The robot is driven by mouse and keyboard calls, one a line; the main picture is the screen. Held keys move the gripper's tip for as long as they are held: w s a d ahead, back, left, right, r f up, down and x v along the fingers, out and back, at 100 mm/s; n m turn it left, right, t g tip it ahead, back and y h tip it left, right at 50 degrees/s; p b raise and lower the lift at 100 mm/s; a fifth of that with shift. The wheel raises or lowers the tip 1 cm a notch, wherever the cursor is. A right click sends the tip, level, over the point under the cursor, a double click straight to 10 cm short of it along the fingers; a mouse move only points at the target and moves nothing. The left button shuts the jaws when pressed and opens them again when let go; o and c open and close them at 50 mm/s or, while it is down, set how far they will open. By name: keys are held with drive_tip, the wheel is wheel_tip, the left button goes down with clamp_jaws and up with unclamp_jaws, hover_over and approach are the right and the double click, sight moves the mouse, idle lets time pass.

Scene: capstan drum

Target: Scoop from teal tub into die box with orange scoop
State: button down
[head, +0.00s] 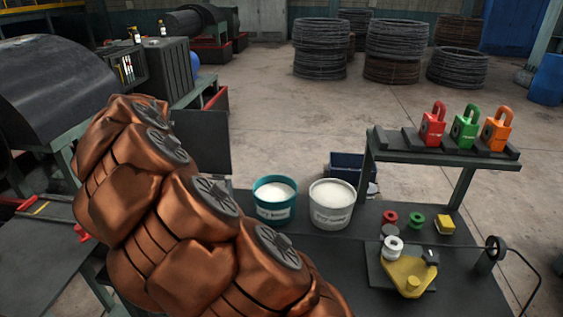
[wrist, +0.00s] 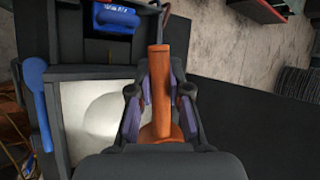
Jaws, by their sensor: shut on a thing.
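In the wrist view, my gripper (wrist: 160,100) is shut on the upright-looking handle of the orange scoop (wrist: 159,65). The scoop's lower end is partly hidden behind the gripper body, so I cannot see whether it holds powder. A square dark-walled box (wrist: 68,73) with a white, rounded surface inside lies to the left of the scoop; it may be the die box. In the head view, the teal tub (head: 273,210) stands on the dark bench with white powder in it. My copper arm fills the lower left there, and the gripper is out of that view.
A white tub (head: 331,212) of powder stands right of the teal one. A raised shelf (head: 440,148) carries red, green and orange padlocks. A yellow fixture (head: 408,275) sits at front right. A blue scoop (wrist: 38,95) lies left of the box, with a blue labelled block (wrist: 116,20) beyond.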

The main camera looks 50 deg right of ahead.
drive_tip(key=shift+r+g+y, duration=0.35)
drive_tip(key=shift+g+y, duration=0.05)
drive_tip(key=shift+g, duration=0.1)
drive_tip(key=shift+d+r, duration=0.1)
drive_tip(key=shift+r, duration=0.05)
